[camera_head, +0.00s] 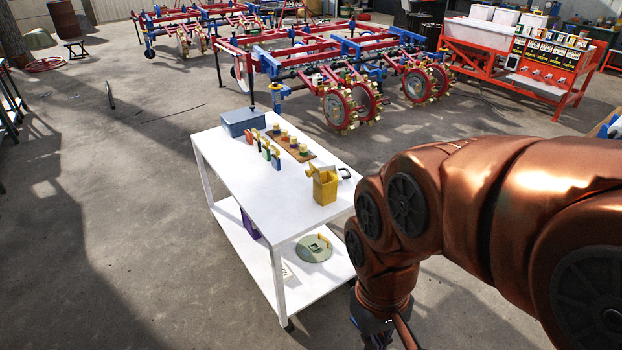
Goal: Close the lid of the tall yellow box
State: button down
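The tall yellow box (325,190) stands upright near the right end of the white table's top. Its lid (316,170) looks raised and tilted at the top of the box, so the box appears open. My gripper (375,340) is only partly in view at the bottom edge, below the copper arm. It hangs beside the table's right end, apart from the box and lower in the picture. Its fingertips are cut off or too dark to make out, so I cannot tell whether it is open or shut.
The white two-shelf table (240,185) also holds a grey-blue box (243,122), several small coloured pieces (270,152) and a brown board (303,154). A dark handle-like thing (345,173) is beside the yellow box. A green round object (314,250) lies on the lower shelf.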

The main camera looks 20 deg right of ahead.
aim_at(314, 172)
jog(key=z, duration=0.45)
jog(key=i, duration=0.75)
jog(key=u, duration=2.6)
